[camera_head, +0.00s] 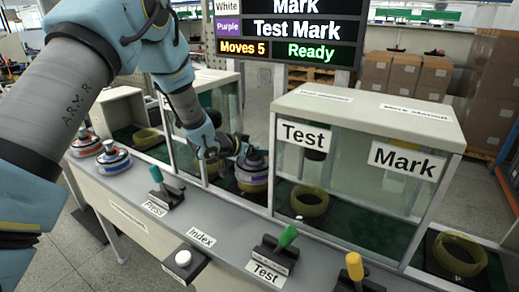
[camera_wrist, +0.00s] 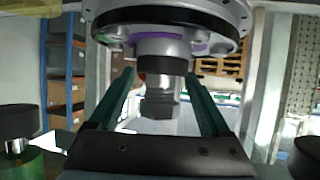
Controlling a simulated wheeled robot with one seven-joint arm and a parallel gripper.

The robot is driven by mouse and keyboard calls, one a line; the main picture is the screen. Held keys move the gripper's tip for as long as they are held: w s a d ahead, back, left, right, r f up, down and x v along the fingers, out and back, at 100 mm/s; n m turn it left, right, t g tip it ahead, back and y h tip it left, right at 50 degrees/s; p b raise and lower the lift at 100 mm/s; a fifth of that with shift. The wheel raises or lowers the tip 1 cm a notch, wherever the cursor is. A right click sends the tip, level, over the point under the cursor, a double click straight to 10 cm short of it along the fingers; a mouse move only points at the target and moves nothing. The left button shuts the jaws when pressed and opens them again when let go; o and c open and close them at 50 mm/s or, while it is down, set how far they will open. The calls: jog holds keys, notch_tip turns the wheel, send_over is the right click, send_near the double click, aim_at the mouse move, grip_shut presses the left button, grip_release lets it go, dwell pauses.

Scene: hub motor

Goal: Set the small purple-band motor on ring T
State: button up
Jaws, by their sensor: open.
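The purple-band motor (camera_head: 252,170) stands in the bay behind the Press lever, with an olive ring (camera_head: 251,185) low around it. My gripper (camera_head: 234,147) is beside its top. In the wrist view, the motor's wide flange with a purple band (camera_wrist: 188,47) fills the top, and its metal stub lies between the two teal fingers of my gripper (camera_wrist: 160,80). The fingers are apart, with gaps to the stub.
Two other motors, one red-banded (camera_head: 85,145) and one blue-banded (camera_head: 113,159), stand on the left counter. Levers for Press (camera_head: 160,185), Test (camera_head: 283,240) and a yellow-handled one (camera_head: 355,268) line the front. Another empty ring (camera_head: 459,254) lies at right. The Test glass case (camera_head: 345,180) walls off its ring.

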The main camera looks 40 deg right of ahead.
jog(key=shift+r, duration=0.1)
jog(key=b+v, duration=0.2)
jog(key=v, duration=1)
jog(key=shift+b, duration=0.3)
jog(key=shift+a, duration=0.1)
